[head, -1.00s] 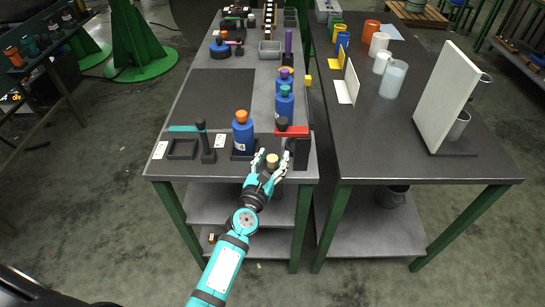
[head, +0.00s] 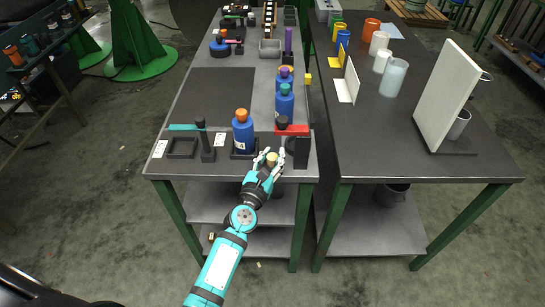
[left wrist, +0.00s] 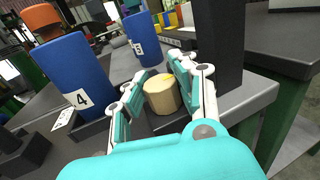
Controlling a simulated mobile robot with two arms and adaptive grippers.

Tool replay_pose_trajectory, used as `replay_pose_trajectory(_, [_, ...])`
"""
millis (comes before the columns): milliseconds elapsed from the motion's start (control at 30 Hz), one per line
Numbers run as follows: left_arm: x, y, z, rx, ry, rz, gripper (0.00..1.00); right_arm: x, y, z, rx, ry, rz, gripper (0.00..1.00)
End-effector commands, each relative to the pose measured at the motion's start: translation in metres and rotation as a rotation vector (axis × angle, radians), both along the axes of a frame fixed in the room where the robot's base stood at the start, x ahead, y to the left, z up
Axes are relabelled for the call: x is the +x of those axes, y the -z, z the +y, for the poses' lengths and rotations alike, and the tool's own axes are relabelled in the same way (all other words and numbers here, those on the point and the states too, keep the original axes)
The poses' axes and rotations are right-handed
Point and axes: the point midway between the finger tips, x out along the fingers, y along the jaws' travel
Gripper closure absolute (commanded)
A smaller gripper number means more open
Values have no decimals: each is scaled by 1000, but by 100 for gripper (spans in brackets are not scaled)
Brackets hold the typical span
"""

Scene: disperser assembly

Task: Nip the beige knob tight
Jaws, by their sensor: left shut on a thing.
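The beige knob (left wrist: 162,94) is a short round cylinder at the front edge of the table, and it also shows in the head view (head: 271,158). My left gripper (left wrist: 166,84) has its fingers on both sides of the knob, shut on it. My right gripper is not in view.
A blue bottle with an orange cap (head: 243,133) stands left of the gripper. A black post with a red arm (head: 292,131) stands close on the right. More blue bottles (head: 284,103) stand behind. A dark mat (head: 216,97) lies clear at the left.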

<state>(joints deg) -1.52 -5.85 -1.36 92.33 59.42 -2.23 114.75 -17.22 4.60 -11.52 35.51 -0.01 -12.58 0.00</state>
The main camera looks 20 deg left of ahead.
Motion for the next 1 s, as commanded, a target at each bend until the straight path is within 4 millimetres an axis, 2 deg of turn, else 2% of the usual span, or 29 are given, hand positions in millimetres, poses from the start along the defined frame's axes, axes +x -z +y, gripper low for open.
replay_pose_trajectory(267, [0, 5, 2, 8, 140, -2, 100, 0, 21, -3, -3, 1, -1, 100])
replay_pose_trajectory(700, [0, 6, 1, 7, 469, 1, 100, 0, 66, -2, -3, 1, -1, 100])
replay_pose_trajectory(800, [-1, 5, 1, 4, 524, 2, 100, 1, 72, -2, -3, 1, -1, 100])
replay_pose_trajectory(1000, [-1, 2, 0, 1, 548, 5, 100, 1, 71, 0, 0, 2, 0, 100])
